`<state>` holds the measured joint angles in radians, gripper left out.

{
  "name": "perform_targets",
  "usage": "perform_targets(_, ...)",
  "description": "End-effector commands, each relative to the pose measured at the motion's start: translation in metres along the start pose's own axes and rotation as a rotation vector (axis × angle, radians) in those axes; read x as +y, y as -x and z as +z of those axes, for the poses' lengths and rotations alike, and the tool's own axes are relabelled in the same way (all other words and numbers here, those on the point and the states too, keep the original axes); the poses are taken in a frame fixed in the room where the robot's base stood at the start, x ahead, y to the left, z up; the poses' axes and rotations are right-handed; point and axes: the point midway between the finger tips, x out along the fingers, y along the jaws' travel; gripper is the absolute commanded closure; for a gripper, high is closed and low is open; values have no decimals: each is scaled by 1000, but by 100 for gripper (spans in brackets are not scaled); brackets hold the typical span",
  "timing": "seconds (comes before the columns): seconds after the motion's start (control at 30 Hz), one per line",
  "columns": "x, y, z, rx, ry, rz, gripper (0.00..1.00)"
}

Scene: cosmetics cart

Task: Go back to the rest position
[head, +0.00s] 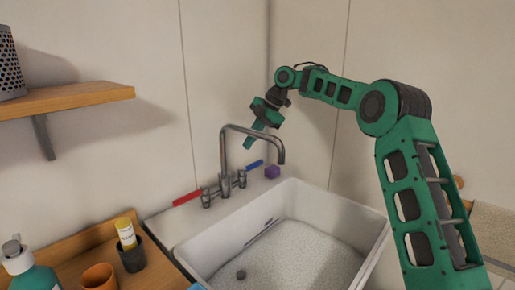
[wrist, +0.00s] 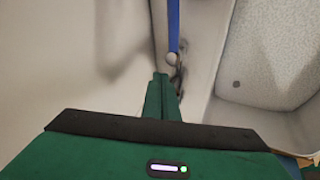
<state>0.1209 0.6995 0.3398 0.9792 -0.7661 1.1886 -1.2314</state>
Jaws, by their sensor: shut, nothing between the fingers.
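My gripper (head: 249,143) is a green two-finger jaw. In the head view it hangs at the end of my raised green arm, pointing down and to the left. It is in front of the back wall, behind the curved neck of the grey faucet (head: 235,128). In the wrist view my gripper (wrist: 160,78) shows with its fingers together and nothing between them. The blue tap handle (wrist: 173,28) lies just ahead of the fingertips there. The same blue tap handle (head: 254,165) shows in the head view below the gripper. I cannot tell whether they touch.
A wooden shelf (head: 80,96) is at the left. Cups and a bottle stand lower left. Open air lies above the sink.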

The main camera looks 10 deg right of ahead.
Motion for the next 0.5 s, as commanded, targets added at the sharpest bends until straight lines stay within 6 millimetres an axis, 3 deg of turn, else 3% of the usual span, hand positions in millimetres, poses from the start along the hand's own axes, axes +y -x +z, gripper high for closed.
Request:
perform_targets(0.2, 2, 6, -37, 0, 2, -1, 100)
perform_targets(0.5, 2, 9, -53, 0, 0, -1, 100)
